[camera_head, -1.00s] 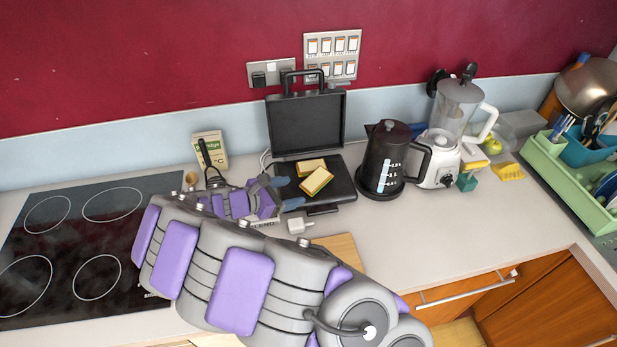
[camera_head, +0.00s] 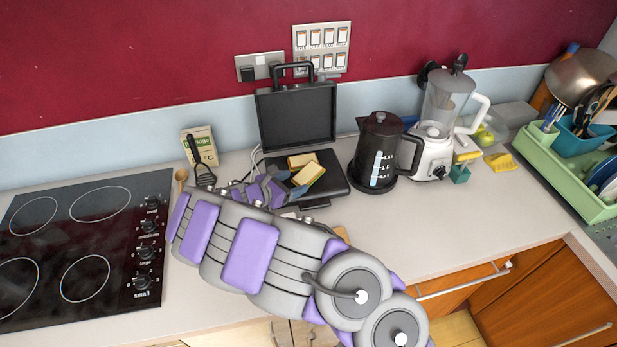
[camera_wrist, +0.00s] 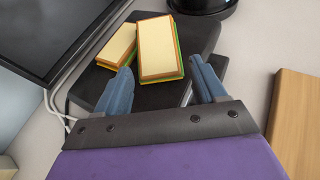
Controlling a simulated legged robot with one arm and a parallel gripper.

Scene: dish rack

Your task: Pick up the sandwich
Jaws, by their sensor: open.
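Two sandwich pieces lie on the black lower plate (camera_head: 331,182) of an open sandwich maker. The front piece (camera_head: 308,173) leans or overlaps on the back piece (camera_head: 302,160). In the wrist view the front piece (camera_wrist: 159,48) shows pale bread with green and orange edges, and the other piece (camera_wrist: 119,43) is to its left. My gripper (camera_head: 290,188) is at the plate's left front. In the wrist view my gripper (camera_wrist: 164,80) is open, its blue fingers spread at the near end of the front piece, with nothing held.
The raised lid (camera_head: 297,115) stands behind the plate. A black kettle (camera_head: 378,150) stands close on the right, with a blender (camera_head: 441,120) beyond. A wooden board (camera_wrist: 297,120) lies right of my gripper in the wrist view. The hob (camera_head: 85,240) is at left.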

